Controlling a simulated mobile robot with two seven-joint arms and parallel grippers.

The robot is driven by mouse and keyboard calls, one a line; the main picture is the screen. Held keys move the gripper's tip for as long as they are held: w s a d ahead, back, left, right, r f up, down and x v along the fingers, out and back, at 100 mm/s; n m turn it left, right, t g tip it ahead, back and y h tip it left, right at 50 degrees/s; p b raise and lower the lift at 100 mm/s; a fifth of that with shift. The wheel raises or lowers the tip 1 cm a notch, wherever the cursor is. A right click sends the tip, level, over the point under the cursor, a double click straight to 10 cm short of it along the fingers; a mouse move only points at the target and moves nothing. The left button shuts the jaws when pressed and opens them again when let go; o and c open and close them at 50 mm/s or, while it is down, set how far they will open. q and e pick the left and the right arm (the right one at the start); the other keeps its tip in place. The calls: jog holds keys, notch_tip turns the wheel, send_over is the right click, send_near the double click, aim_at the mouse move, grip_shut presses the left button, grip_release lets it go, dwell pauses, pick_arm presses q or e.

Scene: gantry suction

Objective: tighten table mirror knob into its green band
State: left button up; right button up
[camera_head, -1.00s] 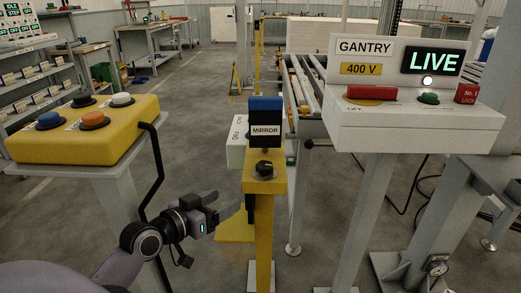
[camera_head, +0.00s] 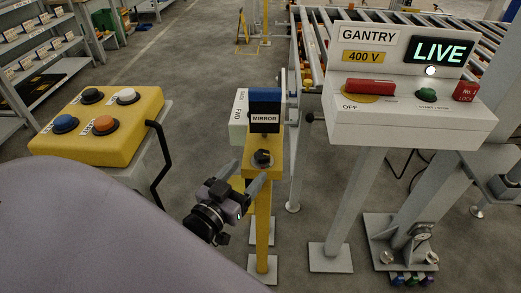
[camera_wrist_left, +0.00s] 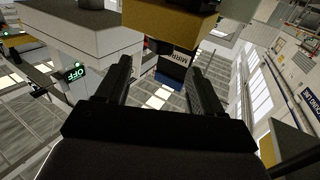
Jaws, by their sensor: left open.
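The mirror knob (camera_head: 262,157) is a small black knob on top of a yellow post (camera_head: 263,220), in front of a blue block with a MIRROR label (camera_head: 264,118). I cannot make out its green band. My left gripper (camera_head: 242,184) is open and empty, just below and left of the knob, its fingers pointing up towards the post's top. My right gripper is in neither view.
A yellow button box (camera_head: 98,122) stands on the left. A white GANTRY panel (camera_head: 410,108) reading LIVE stands on the right, with a red handle and green button. A roller conveyor (camera_head: 440,30) lies behind. A white FWD/BACK box (camera_head: 239,117) adjoins the mirror post.

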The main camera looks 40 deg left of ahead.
aim_at(258, 159)
pick_arm(q)
jog(key=shift+w+a, duration=0.15)
jog(key=shift+w, duration=1.5)
jog(key=shift+w+a, duration=0.15)
jog(key=shift+w, duration=1.5)
